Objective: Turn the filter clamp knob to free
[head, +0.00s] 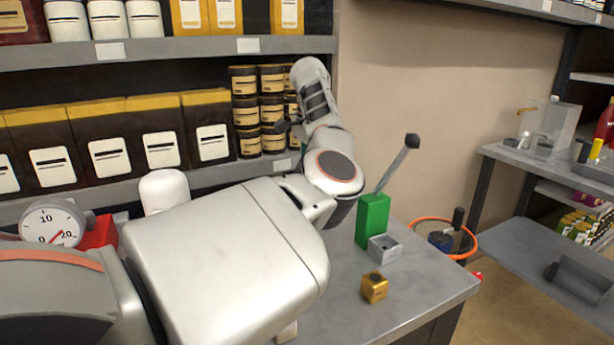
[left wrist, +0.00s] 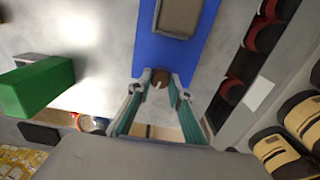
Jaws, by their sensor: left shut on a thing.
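In the left wrist view, a small round brown knob (left wrist: 160,77) with a pale mark on it sits at the near end of a blue block (left wrist: 165,45). I take it for the filter clamp knob. My left gripper (left wrist: 160,84) is shut on it, one fingertip on each side. In the head view my own left arm covers the middle of the bench, and the knob and the blue block are hidden there. My right gripper is in neither view.
A green block (head: 373,220) with a tilted lever stands on the bench beside a small grey box (head: 384,248). A yellow cube (head: 374,287) lies nearer. A round gauge (head: 53,224) is at the left. Shelves with boxes (head: 160,144) line the back.

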